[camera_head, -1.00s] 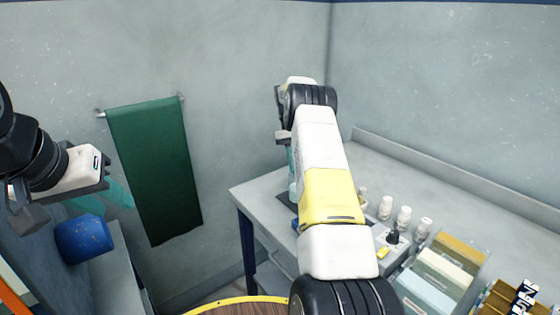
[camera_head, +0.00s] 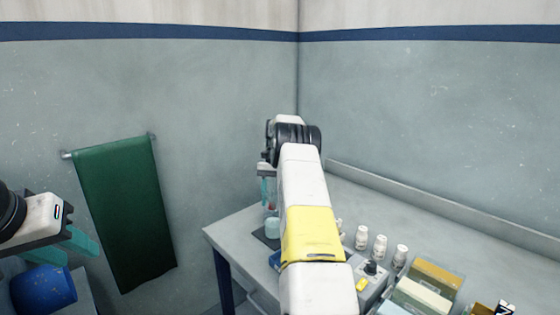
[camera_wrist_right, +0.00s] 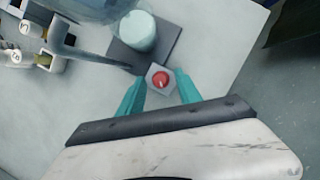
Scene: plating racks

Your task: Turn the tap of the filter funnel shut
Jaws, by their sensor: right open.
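In the right wrist view a red round knob (camera_wrist_right: 160,79) sits on a small grey block, which looks like the tap. My right gripper (camera_wrist_right: 158,87) is open, its teal fingers on either side of the knob with gaps showing. A pale cylinder (camera_wrist_right: 138,31) stands beside it on a dark square plate (camera_wrist_right: 152,50). A clear rounded vessel (camera_wrist_right: 95,8), perhaps part of the funnel, is cut off at the top edge. In the head view my right arm hides most of this spot. My left gripper (camera_head: 65,250) is open and empty at the far left.
The grey bench (camera_head: 235,232) carries several white bottles (camera_head: 380,247), a small box with a black knob (camera_head: 371,270), and a tray of coloured blocks (camera_head: 432,285). A green towel (camera_head: 125,210) hangs on the wall. A blue cylinder (camera_head: 42,290) lies below my left gripper.

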